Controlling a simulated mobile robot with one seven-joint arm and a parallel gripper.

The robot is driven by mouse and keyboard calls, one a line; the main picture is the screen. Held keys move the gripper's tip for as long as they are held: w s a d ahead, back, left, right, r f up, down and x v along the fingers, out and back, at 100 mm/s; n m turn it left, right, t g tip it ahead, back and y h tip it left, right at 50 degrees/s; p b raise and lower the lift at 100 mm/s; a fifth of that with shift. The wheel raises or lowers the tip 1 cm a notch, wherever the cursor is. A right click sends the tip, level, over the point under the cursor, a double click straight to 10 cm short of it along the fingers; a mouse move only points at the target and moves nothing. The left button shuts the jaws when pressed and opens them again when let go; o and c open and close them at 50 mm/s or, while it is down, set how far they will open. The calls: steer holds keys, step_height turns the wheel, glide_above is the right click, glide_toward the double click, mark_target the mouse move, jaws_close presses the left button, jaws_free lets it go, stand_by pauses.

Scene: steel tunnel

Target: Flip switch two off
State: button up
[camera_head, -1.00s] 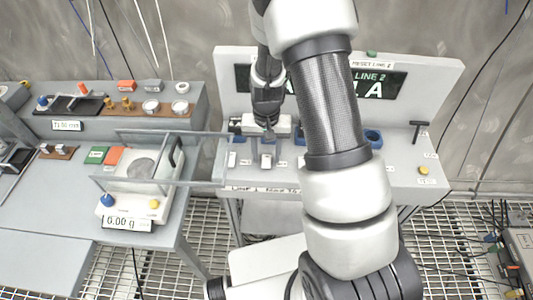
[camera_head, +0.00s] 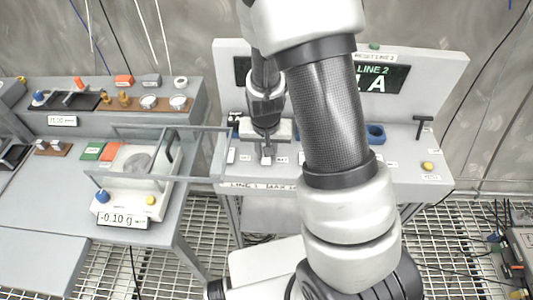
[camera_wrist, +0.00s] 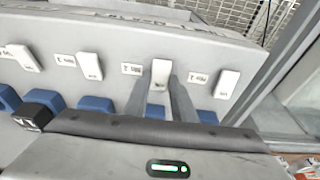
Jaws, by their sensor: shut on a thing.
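A row of white rocker switches stands on the grey panel. In the wrist view, the second switch from the right (camera_wrist: 160,72) has one dark finger on each side. My gripper (camera_wrist: 159,88) is shut on this switch. In the head view the same switch (camera_head: 266,160) is second from the left, under my gripper (camera_head: 266,150). A small label beside it appears to read "BRK 2". Its neighbours are a left switch (camera_wrist: 89,65) and a right switch (camera_wrist: 227,84), both clear of the fingers. My arm hides part of the panel in the head view.
Blue sockets (camera_wrist: 96,104) line the panel close to the gripper body. A display board (camera_head: 440,75) rises behind. A T-handle (camera_head: 423,127) and a yellow button (camera_head: 428,166) are at the right. The scale (camera_head: 135,200) with its clear shield stands at the left.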

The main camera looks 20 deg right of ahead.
steer(key=o, duration=1.1)
steer(key=shift+c, duration=0.2)
steer(key=shift+r, duration=0.1)
steer(key=p+v, duration=0.3)
steer(key=v, duration=1.4)
steer(key=shift+s, duration=0.25)
steer(key=shift+r, duration=0.1)
steer(key=s+r+n+t+p, duration=0.1)
steer(key=s+r, duration=0.6)
steer(key=r, duration=0.2)
steer(key=s+d+r+n+t+p, duration=0.1)
steer(key=s+r+n+t, duration=0.1)
steer(key=s+r, duration=0.5)
step_height(320, 180, up, 2)
steer(key=shift+r+n+y+p, duration=0.2)
steer(key=shift+n+y+p, duration=0.1)
steer(key=shift+y+p, duration=0.1)
